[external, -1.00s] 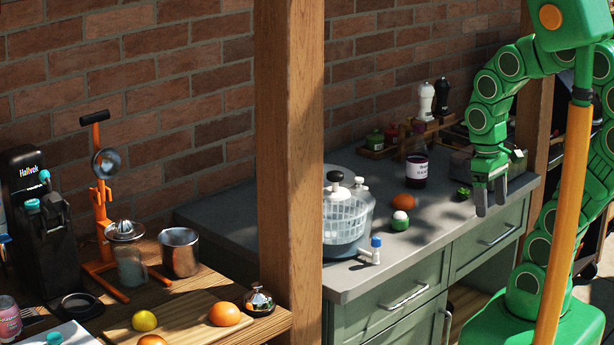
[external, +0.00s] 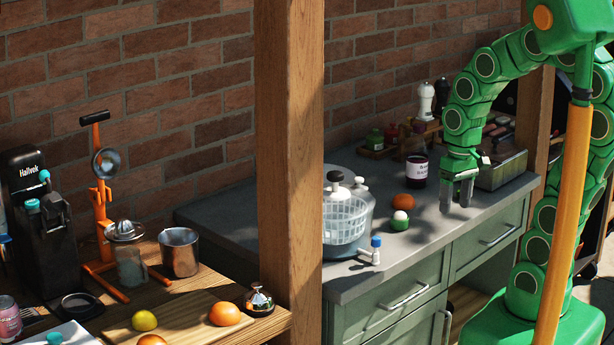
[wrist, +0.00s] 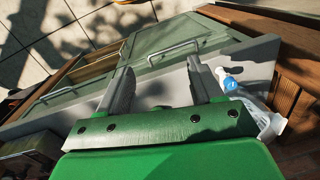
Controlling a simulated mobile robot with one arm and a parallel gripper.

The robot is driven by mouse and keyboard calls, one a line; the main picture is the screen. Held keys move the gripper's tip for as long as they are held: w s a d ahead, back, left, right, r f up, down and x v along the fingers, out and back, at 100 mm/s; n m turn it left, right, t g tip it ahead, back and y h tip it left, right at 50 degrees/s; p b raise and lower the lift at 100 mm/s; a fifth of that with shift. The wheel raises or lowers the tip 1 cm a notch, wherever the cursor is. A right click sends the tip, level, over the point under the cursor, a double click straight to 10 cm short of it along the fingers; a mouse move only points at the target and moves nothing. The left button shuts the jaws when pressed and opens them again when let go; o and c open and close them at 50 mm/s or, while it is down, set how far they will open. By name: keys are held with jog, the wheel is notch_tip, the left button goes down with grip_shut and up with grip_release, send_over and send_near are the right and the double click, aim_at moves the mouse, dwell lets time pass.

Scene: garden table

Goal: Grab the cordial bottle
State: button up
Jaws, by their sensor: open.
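A dark bottle with a white label (external: 416,168), which looks like the cordial bottle, stands upright on the grey counter near the brick wall. Its label is too small to read fully. My gripper (external: 456,198) points down over the counter, to the right of the bottle and nearer the front edge, apart from it. Its two fingers are spread with nothing between them. The wrist view also shows the open fingers (wrist: 160,80) above the counter edge and drawers; the bottle is not seen there.
An orange (external: 403,201) and a green-and-white round item (external: 400,220) lie left of my gripper. A wooden post (external: 290,170) stands in front.

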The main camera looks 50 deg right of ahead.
jog(key=w+d+r+n+t+h, duration=0.25)
jog(key=w+d+t, duration=0.35)
jog(key=w+d, duration=1.1)
jog(key=w+d+r+n+t+h, duration=0.2)
jog(key=w+d+r+t, duration=0.35)
jog(key=w+d, duration=1.1)
jog(key=n+t+y, duration=0.1)
jog(key=t+y, duration=0.5)
jog(key=y, duration=0.4)
send_near(419, 130)
jog(key=w+d, duration=0.1)
jog(key=w, duration=0.2)
jog(key=shift+g, duration=0.25)
jog(key=shift+x, duration=4.05)
jog(key=shift+a, duration=0.1)
